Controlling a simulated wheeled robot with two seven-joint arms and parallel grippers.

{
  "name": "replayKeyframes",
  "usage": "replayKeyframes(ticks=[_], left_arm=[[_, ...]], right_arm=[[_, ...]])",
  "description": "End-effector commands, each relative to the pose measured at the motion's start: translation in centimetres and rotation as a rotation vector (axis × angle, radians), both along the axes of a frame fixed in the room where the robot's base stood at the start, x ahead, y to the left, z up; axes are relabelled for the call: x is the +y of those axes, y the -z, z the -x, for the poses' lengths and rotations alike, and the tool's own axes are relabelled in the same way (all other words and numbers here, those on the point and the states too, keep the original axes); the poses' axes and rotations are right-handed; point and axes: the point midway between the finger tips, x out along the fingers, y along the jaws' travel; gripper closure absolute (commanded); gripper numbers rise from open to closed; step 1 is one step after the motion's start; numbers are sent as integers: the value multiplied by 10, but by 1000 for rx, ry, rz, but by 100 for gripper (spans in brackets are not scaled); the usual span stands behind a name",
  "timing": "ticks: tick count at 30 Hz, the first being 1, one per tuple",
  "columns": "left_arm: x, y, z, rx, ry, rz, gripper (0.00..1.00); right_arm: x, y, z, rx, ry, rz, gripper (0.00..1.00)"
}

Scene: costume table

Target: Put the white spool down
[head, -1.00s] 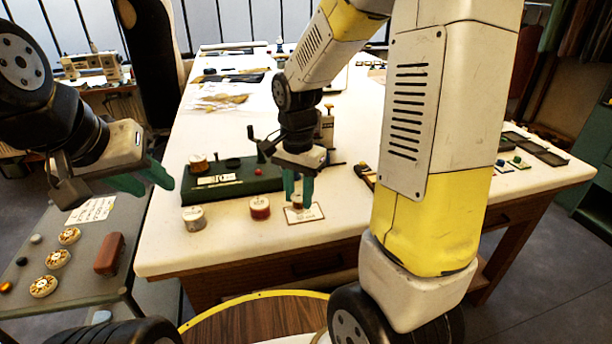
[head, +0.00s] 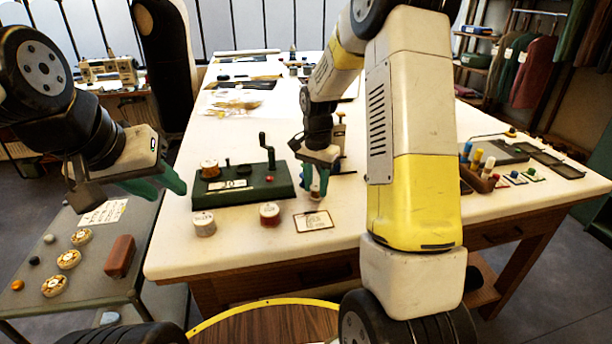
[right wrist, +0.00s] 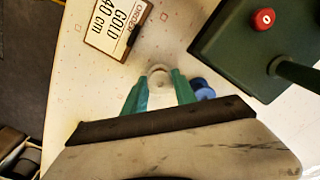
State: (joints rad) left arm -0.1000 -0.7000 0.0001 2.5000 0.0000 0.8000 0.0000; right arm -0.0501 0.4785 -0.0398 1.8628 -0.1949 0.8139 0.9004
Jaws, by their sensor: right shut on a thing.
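My right gripper (head: 317,187) is low over the table, just behind the order card and right of the green winding machine. In the right wrist view, its green fingers (right wrist: 158,88) are shut on the white spool (right wrist: 158,76), seen from above as a pale round end. I cannot tell whether the spool touches the table. A blue spool (right wrist: 202,88) stands close beside the right-hand finger, partly hidden. My left gripper (head: 160,187) is open and empty, over the grey side table at the left.
The order card (head: 313,221) reads "GOLD 40 cm". A pale-topped spool (head: 203,223) and a red spool (head: 269,214) stand in front. A rack of coloured pegs (head: 478,172) is at right.

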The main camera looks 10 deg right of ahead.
Motion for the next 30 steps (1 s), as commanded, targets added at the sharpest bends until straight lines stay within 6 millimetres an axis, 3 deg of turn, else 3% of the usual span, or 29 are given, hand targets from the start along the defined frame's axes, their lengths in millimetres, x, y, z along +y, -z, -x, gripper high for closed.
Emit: replayKeyframes(ticks=[10, 11, 13, 14, 24, 30], left_arm=[[0, 0, 0, 0, 0, 0, 64], [0, 0, 0, 0, 0, 0, 64], [0, 0, 0, 0, 0, 0, 64], [0, 0, 0, 0, 0, 0, 64], [0, 0, 0, 0, 0, 0, 64], [0, 0, 0, 0, 0, 0, 64]], right_arm=[[0, 3, 0, 0, 1, 0, 100], [0, 3, 0, -1, 1, 0, 61], [0, 3, 0, -1, 1, 0, 48], [0, 2, 0, -1, 1, 0, 45], [0, 0, 0, -3, 1, 0, 45], [0, -27, -1, -6, 1, 0, 45]])
